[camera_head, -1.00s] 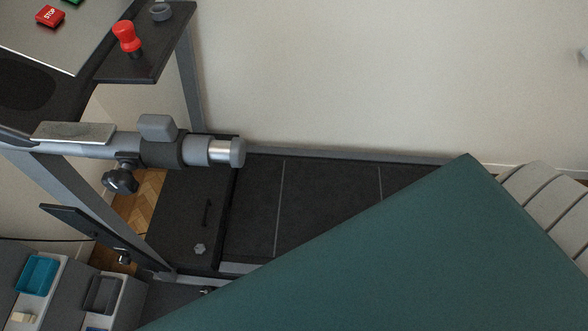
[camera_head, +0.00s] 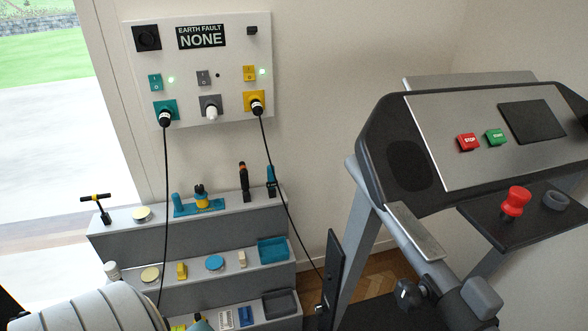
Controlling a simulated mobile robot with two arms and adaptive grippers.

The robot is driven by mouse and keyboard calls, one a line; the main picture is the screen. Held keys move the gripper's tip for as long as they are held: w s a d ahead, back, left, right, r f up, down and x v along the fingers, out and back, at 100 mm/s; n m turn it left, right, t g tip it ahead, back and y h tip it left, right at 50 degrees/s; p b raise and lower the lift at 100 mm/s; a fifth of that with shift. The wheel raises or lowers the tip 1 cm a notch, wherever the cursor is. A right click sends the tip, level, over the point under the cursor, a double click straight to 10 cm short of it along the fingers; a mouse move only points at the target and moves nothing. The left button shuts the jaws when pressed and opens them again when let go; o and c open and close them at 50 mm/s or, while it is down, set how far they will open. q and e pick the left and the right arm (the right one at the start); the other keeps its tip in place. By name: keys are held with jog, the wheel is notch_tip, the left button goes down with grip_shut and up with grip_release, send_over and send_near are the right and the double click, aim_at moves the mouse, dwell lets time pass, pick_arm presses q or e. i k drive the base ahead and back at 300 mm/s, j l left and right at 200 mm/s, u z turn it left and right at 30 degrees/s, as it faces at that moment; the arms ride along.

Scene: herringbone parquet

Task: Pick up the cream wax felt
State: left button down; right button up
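Two round cream-coloured discs show on a grey stepped rack. One disc (camera_head: 142,214) lies on the top step at the left, the other disc (camera_head: 150,274) on the middle step below it. A small cream block (camera_head: 242,258) stands on the middle step further right. I cannot tell for sure from looks which of these is the cream wax felt. Neither of my grippers can be made out in the view.
The grey stepped rack (camera_head: 130,241) also holds a blue disc (camera_head: 215,263), a teal tray (camera_head: 273,250), a dark tray (camera_head: 281,303) and several tools. Two black cables hang from the wall panel (camera_head: 200,55) in front of it. A treadmill (camera_head: 420,190) stands at the right.

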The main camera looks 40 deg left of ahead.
aim_at(241, 258)
jog(key=u, duration=1.8)
